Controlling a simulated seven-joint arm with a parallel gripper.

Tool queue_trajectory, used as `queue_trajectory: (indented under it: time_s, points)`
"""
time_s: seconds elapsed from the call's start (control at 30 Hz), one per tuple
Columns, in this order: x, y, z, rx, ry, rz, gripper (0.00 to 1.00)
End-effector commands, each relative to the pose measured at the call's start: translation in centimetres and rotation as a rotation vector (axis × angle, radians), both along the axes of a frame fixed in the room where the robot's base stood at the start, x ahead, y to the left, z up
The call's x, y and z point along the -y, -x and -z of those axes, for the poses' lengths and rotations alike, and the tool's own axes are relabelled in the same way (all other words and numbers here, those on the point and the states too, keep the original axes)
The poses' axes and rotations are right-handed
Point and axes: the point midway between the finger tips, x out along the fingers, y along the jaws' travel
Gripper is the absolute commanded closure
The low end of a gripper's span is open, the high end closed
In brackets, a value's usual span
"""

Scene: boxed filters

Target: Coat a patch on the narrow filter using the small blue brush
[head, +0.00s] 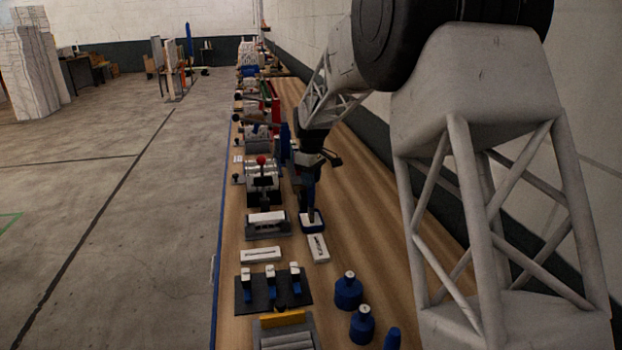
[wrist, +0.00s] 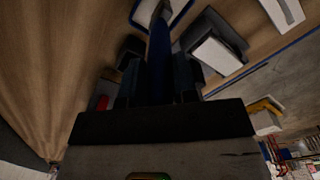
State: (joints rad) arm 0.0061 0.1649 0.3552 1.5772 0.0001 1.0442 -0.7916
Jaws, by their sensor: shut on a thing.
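My gripper (head: 310,190) is over the bench, shut on a blue-handled brush (wrist: 159,55). In the wrist view, the handle runs up from between the dark fingers (wrist: 160,85). Its far end is over a small blue-rimmed tray (head: 312,227), also at the top of the wrist view (wrist: 178,14). I cannot tell whether the bristles touch the tray. One white slotted filter box (head: 318,249) lies just in front of the tray and another (head: 261,255) to its left. A third white box (head: 266,217) sits in a dark holder. I cannot tell which is the narrow filter.
A dark stand (head: 262,299) with several blue-and-white pieces is nearer. Blue bottles (head: 348,291) stand to its right. A machine with a red knob (head: 261,160) and other equipment line the bench (head: 375,215) behind. Bare wood is clear to the right of the tray.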

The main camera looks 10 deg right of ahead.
Motion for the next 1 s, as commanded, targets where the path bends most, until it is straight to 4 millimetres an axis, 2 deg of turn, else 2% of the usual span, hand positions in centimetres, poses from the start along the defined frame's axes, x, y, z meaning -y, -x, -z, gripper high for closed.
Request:
queue_trajectory:
  time_s: [1.0]
  points:
    - [0.01,-0.01,0.82,0.0,0.0,0.0,0.96]
